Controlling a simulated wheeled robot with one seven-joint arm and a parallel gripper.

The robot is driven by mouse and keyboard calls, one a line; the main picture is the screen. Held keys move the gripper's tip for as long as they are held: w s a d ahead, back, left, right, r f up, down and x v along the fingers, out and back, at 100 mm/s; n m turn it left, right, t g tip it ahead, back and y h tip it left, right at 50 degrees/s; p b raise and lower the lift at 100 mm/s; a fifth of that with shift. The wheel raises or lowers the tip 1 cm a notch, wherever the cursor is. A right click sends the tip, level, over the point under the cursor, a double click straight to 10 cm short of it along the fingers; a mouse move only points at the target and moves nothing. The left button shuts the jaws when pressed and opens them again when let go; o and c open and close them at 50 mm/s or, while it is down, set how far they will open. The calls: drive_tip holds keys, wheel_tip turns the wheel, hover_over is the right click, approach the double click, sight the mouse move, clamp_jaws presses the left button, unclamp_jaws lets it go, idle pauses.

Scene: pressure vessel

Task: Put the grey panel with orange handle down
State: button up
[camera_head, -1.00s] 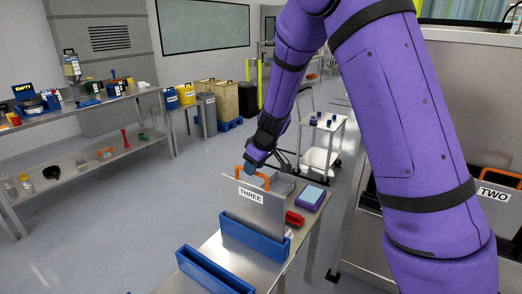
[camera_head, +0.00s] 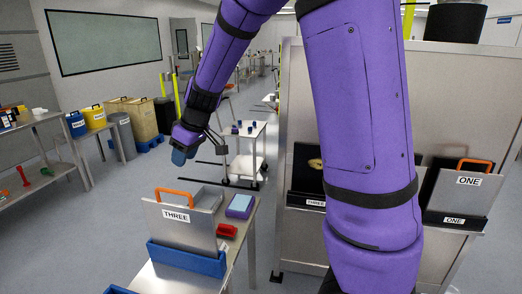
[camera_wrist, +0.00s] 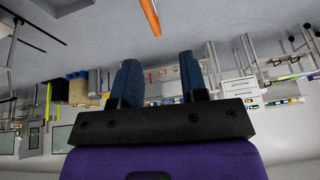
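The grey panel labelled THREE (camera_head: 185,222) stands upright in a blue holder (camera_head: 188,260) on the metal table. Its orange handle (camera_head: 174,192) is at its top edge. My gripper (camera_head: 179,158) is above the handle and apart from it. In the wrist view the two blue fingers of my gripper (camera_wrist: 160,70) are spread with nothing between them, and the orange handle (camera_wrist: 150,16) shows beyond them at the top edge. The panel's lower edge is hidden inside the holder.
A blue box with a pale top (camera_head: 240,206) and a red object (camera_head: 227,231) lie beside the panel. A panel labelled ONE (camera_head: 464,190) sits in a rack on the large metal unit at right. A white cart (camera_head: 245,166) stands behind the table.

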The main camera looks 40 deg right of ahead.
drive_tip(key=s+d+r+m+h, duration=0.1)
drive_tip(key=s+r+m, duration=0.1)
drive_tip(key=s, duration=0.8)
drive_tip(key=s+d+r+m+t+h, duration=0.1)
drive_tip(key=s+r, duration=0.4)
drive_tip(key=s, duration=0.5)
drive_tip(key=s+d+r+m+h, duration=0.1)
drive_tip(key=s+d+r+m, duration=0.1)
drive_tip(key=s, duration=0.8)
wheel_tip(320, 180, up, 2)
drive_tip(key=shift+s+r+m, duration=0.1)
drive_tip(key=shift+s+m, duration=0.25)
drive_tip(key=shift+m, duration=0.35)
